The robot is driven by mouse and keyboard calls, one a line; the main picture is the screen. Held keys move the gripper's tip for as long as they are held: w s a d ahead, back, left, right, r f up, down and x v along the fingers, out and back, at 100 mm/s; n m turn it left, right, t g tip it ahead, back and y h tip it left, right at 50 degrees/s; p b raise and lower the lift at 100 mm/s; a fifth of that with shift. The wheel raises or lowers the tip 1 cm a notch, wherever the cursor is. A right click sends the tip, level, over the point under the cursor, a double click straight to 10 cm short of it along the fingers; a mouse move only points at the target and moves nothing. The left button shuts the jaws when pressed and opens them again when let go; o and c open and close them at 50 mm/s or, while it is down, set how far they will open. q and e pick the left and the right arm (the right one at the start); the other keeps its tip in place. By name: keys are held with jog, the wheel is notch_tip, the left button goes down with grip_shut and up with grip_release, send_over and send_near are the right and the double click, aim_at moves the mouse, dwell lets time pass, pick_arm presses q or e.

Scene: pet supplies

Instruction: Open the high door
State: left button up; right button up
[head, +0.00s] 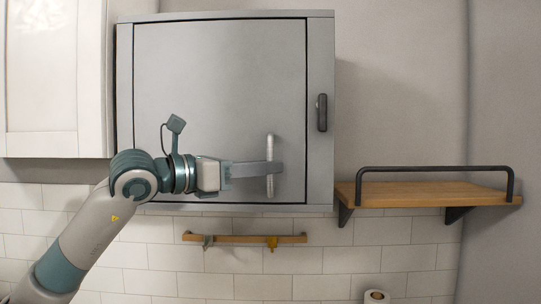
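A grey metal cabinet hangs high on the wall, and its flat door (220,85) looks closed, flush within the frame. A light vertical bar handle (270,145) is on the door's lower right part. My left gripper (274,168) reaches in from the left, pointing right, with its fingers at the middle of the handle. The finger I see crosses the bar and hides its middle. The fingers overlap in this view, so I cannot tell whether they grip the bar. My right gripper is out of view.
A dark latch-like piece (322,113) is on the cabinet's right frame. A white cupboard (55,75) adjoins at left. A wooden shelf with a dark rail (430,195) is at right. A wooden hook rack (235,239) is below, and a paper roll (376,296) is at the bottom.

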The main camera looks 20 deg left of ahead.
pick_arm(q)
jog(key=shift+x, duration=0.8)
grip_shut()
